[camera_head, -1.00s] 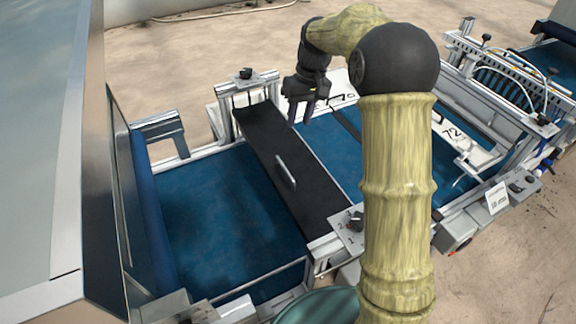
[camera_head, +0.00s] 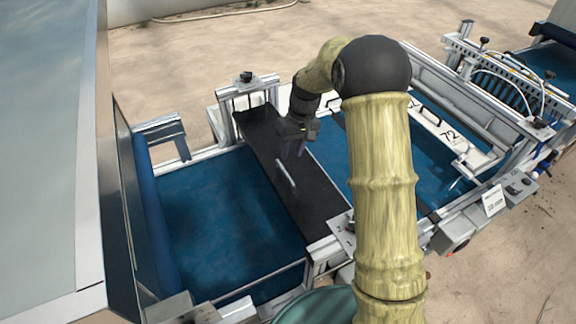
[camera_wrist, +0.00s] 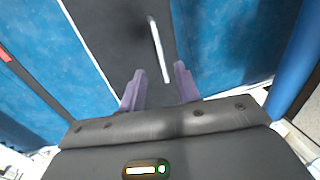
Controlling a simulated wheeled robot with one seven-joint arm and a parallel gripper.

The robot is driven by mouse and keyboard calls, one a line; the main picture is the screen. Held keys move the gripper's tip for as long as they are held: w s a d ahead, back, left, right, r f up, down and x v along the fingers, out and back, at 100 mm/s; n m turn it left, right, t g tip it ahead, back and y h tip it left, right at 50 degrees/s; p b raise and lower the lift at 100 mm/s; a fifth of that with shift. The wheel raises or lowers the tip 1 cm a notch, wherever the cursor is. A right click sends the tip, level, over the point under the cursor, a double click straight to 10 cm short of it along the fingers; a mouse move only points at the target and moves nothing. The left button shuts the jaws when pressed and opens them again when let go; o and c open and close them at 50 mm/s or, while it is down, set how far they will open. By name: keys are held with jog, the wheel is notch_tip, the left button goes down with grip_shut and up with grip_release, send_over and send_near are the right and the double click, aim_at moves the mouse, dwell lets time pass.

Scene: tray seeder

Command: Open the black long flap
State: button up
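The black long flap (camera_head: 315,195) lies flat across the blue conveyor, with a silver bar handle (camera_head: 286,175) near its middle. In the wrist view the black flap (camera_wrist: 112,35) runs from the top toward the fingers, and the silver handle (camera_wrist: 159,48) stands on it. My gripper (camera_head: 292,152) is above the flap, just beyond the handle in the head view. The handle's near end lies just ahead of the fingertips, slightly nearer the right finger.
The blue conveyor belt (camera_head: 215,220) lies on both sides of the flap. A metal post frame (camera_head: 250,95) stands at the flap's far end and a control box with a knob at its near end. White seeder parts (camera_head: 455,140) stand to the right.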

jog(key=f, duration=0.2)
jog(key=a+f+p, duration=0.1)
jog(key=f, duration=0.4)
jog(key=shift+s+a+f+p, duration=0.15)
jog(key=shift+s+f+p, duration=0.1)
jog(key=shift+p, duration=0.1)
grip_shut()
